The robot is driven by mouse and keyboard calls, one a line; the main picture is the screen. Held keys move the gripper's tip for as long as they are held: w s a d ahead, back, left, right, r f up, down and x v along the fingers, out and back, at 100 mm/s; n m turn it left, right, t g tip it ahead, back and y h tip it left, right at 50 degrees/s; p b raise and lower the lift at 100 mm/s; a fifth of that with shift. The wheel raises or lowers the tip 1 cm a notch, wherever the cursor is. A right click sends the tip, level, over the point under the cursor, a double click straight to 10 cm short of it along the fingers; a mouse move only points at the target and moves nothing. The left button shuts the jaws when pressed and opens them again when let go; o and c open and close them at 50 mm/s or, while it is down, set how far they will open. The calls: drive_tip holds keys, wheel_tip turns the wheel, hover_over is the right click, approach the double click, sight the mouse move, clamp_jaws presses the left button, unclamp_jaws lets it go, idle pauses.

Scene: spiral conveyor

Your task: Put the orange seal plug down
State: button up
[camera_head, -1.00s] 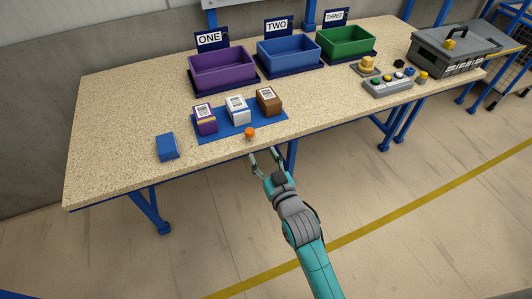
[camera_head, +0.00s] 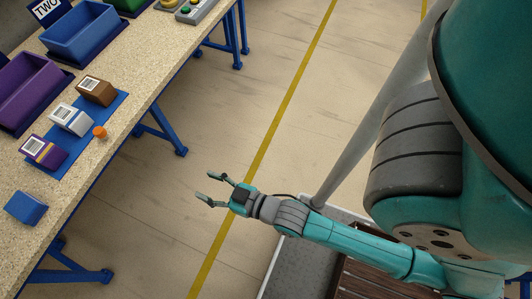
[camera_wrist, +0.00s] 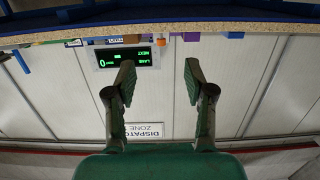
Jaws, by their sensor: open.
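The orange seal plug (camera_head: 100,132) stands on the table near its front edge, beside the blue mat and close to the brown box. My gripper (camera_head: 212,189) is open and empty, out over the floor to the right of the table and well apart from the plug. In the wrist view my gripper's two fingers (camera_wrist: 158,85) are spread with nothing between them.
On the blue mat (camera_head: 113,107) stand a brown box (camera_head: 96,91), a white box (camera_head: 72,118) and a purple box (camera_head: 44,152). A blue block (camera_head: 26,208) lies nearby. Purple (camera_head: 30,90) and blue (camera_head: 84,33) bins stand behind. A lane display (camera_wrist: 126,56) shows upside down. Floor beside the table is clear.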

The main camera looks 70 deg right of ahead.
drive_tip(key=s+r, duration=0.2)
drive_tip(key=s, duration=0.7)
drive_tip(key=s+r+g, duration=0.1)
drive_tip(key=s+r, duration=0.1)
drive_tip(key=s, duration=0.8)
drive_tip(key=shift+s+r+g, duration=0.15)
drive_tip(key=shift+r+g, duration=0.1)
drive_tip(key=shift+g, duration=0.05)
drive_tip(key=shift+o, duration=0.7)
drive_tip(key=shift+s+r, duration=0.2)
drive_tip(key=shift+s, duration=0.1)
drive_tip(key=shift+f, duration=0.1)
